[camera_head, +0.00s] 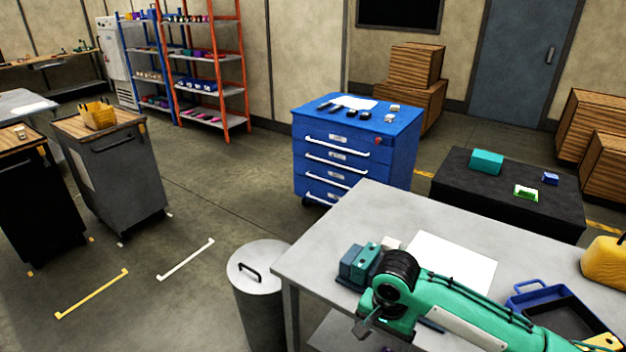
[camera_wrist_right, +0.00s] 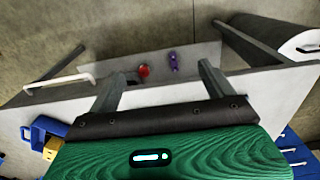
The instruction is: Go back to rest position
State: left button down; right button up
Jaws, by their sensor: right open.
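My right arm, green with a black wrist, reaches in from the lower right in the head view. My left gripper is in neither view.
Close to the gripper are a teal and blue block fixture (camera_head: 358,264) and a white sheet (camera_head: 452,262). A blue tray (camera_head: 530,292) and a yellow container (camera_head: 606,262) are farther right. A lidded bin (camera_head: 262,285) stands left of the table.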

jog(key=w+a+f+y, duration=0.1)
jog(key=w+f+y, duration=0.1)
jog(key=w+f, duration=0.5)
jog(key=s+d+f+n+t, duration=0.1)
jog(key=s+d+f, duration=0.15)
jog(key=f, duration=0.95)
jog(key=s+d+f+n+t, duration=0.1)
jog(key=d+f, duration=0.2)
jog(key=f, duration=0.9)
jog(key=s+d+f+n+h, duration=0.1)
jog(key=s+d+f, duration=0.1)
jog(key=s+f, duration=0.45)
jog(key=s+d+f+n, duration=0.1)
jog(key=s+d+f, duration=0.2)
jog(key=s+f, duration=0.4)
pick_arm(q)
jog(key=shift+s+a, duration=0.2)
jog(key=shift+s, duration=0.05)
pick_arm(e)
jog(key=s+f+n, duration=0.1)
jog(key=s+f, duration=0.3)
jog(key=s, duration=0.6)
jog(key=s+d+f+n, duration=0.1)
jog(key=s+f, duration=0.4)
jog(key=s, duration=0.6)
jog(key=s+d+f+n+g+h, duration=0.1)
jog(key=s+f+n, duration=0.2)
jog(key=s, duration=0.8)
jog(key=shift+s+f, duration=0.15)
jog(key=shift+f, duration=0.6)
